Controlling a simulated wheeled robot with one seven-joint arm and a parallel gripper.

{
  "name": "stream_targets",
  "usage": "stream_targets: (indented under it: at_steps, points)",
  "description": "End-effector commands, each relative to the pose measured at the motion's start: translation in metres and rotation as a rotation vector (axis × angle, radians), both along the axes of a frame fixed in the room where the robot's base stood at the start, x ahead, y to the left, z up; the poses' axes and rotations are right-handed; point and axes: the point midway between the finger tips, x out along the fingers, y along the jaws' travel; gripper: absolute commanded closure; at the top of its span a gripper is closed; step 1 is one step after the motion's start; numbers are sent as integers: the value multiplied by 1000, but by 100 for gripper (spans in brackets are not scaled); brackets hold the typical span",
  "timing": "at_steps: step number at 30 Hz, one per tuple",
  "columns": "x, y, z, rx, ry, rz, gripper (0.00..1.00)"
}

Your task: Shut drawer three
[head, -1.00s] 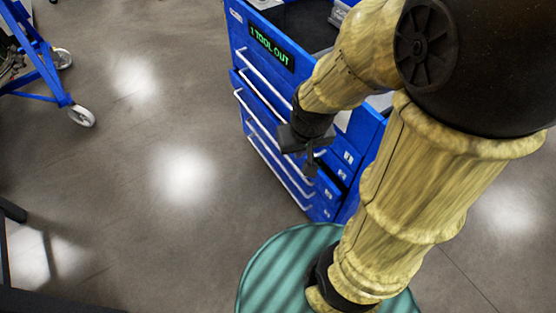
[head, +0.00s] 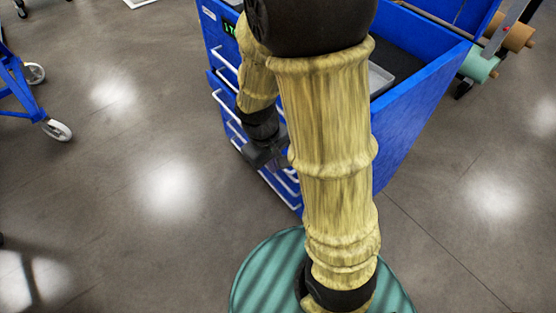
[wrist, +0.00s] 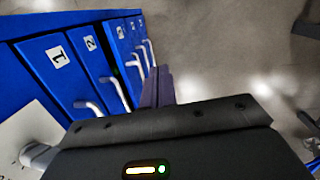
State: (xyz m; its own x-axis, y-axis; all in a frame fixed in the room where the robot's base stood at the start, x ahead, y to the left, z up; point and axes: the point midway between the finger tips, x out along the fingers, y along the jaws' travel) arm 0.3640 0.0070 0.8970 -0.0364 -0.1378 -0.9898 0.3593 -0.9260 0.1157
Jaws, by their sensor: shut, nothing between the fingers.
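The blue tool cabinet (head: 420,105) stands ahead with its drawer fronts facing left in the head view. In the wrist view, drawer one (wrist: 58,60) and drawer two (wrist: 88,45) carry number labels. The front beyond them, seemingly drawer three (wrist: 119,38), has a small label too blurred to read. A dark gap with a green glint shows beside it, so it appears to stand slightly proud. My gripper (head: 258,157) is shut and empty in front of the drawers; its fingers (wrist: 157,86) are close to the handles. Whether they touch is unclear, and my arm hides much of the fronts.
A green sign (head: 230,29) is partly hidden on the cabinet. Grey trays lie in its top. A blue wheeled frame (head: 30,95) stands at the left, and rolls (head: 478,66) sit behind right. The floor left of the cabinet is clear.

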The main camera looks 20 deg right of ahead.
Motion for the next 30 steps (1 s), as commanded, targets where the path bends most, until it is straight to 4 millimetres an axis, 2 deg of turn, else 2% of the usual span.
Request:
stream_targets:
  at_steps: [1,3,9,15,20,24,30]
  points:
    - [3,2,-31,-44,56,72,100]
    - [7,2,-55,-108,129,164,100]
    - [23,-3,-120,-329,322,430,100]
    - [48,-5,-171,-604,498,685,100]
    - [76,4,-203,-866,620,873,100]
    - [102,23,-222,-1120,707,1013,100]
    - [126,51,-230,-1366,766,1113,100]
